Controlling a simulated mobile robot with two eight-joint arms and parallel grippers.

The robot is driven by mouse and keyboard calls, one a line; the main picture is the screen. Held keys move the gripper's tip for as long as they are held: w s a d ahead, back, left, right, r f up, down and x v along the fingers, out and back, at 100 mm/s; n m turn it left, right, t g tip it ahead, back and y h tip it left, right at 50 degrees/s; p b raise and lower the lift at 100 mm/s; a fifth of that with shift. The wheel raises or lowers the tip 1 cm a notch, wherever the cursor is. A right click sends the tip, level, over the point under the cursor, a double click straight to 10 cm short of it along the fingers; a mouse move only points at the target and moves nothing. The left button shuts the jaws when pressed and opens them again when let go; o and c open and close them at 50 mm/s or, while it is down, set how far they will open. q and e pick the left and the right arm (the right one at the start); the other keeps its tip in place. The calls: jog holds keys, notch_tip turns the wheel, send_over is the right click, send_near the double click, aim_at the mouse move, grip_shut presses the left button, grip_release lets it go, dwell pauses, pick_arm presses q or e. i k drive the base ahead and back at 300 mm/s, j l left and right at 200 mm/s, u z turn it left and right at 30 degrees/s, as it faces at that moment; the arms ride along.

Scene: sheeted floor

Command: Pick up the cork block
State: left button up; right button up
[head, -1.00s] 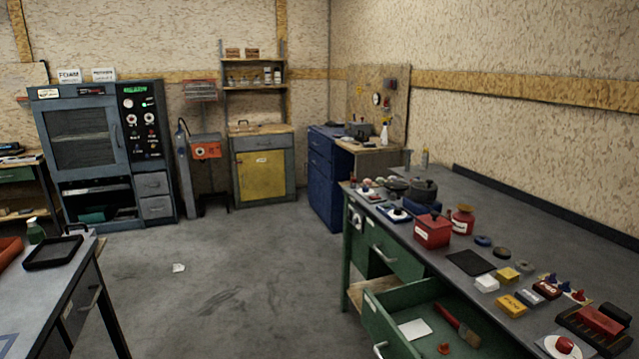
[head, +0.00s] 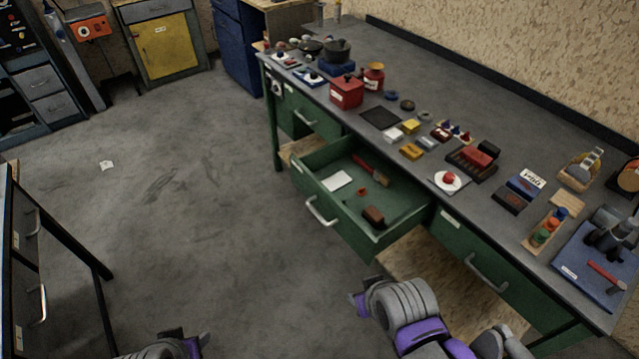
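I cannot tell for sure which piece is the cork block. A small brown block (head: 373,216) lies in the open green drawer (head: 335,211), near its front right corner. A flat tan block (head: 567,204) lies on the bench top to the right. My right arm's purple and grey end (head: 362,298) is low in front of the bench, apart from both blocks. My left arm's end (head: 190,344) just shows at the bottom edge, over the floor. The fingers of both grippers are not clear, and I see nothing held.
The drawer also holds a brush (head: 371,170), a white card (head: 337,181) and a small red piece (head: 361,191). The grey bench top (head: 440,95) carries many small items, pots and a red box (head: 346,92). Open floor (head: 190,220) lies left of the drawer.

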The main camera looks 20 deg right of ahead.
aim_at(373, 217)
jog(key=z, duration=1.45)
